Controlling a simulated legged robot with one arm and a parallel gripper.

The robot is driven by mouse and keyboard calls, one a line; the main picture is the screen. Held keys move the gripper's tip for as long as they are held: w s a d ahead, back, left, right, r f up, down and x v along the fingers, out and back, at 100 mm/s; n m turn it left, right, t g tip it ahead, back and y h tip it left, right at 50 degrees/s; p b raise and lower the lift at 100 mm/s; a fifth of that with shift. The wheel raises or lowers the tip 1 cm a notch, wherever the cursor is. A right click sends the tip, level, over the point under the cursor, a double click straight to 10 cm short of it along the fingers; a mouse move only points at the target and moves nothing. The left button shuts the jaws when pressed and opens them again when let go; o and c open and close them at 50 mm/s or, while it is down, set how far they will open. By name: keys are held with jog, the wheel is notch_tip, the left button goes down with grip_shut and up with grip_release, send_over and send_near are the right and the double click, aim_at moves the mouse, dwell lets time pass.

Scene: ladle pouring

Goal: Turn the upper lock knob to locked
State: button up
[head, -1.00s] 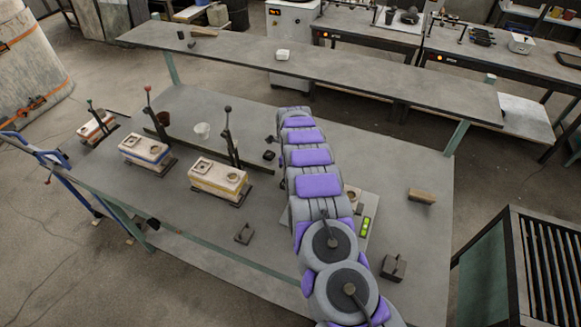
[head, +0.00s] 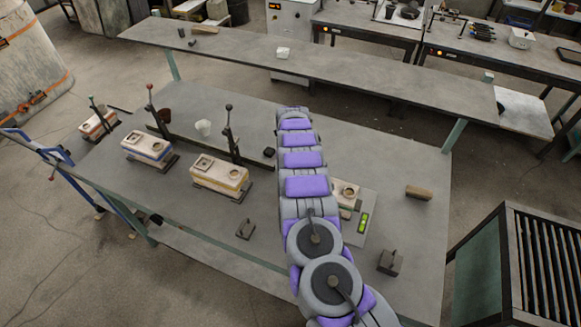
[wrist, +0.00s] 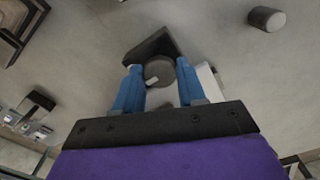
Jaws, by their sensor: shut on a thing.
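In the wrist view, my gripper (wrist: 158,85) has its two blue fingers on either side of a dark grey rounded piece (wrist: 160,72). It is shut on this piece. A dark angular plate (wrist: 155,45) shows just beyond the piece. I cannot tell whether the piece is the upper lock knob, nor how any knob is turned. In the head view, my arm reaches over the grey table and hides my gripper.
Stone-coloured moulds (head: 220,172) stand on the table's left, with upright levers beside them. A scale with a green display (head: 363,223), a brown block (head: 418,192) and a dark weight (head: 390,262) are to the right. A raised shelf (head: 340,75) crosses behind.

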jog(key=shift+w+a+r, duration=0.1)
jog(key=shift+w+r, duration=0.05)
jog(key=shift+w, duration=0.05)
jog(key=o, duration=1)
jog(key=shift+s, duration=0.1)
jog(key=shift+o, duration=0.2)
notch_tip(320, 180, up, 17)
jog(key=shift+p, duration=0.4)
jog(key=shift+a+r, duration=0.1)
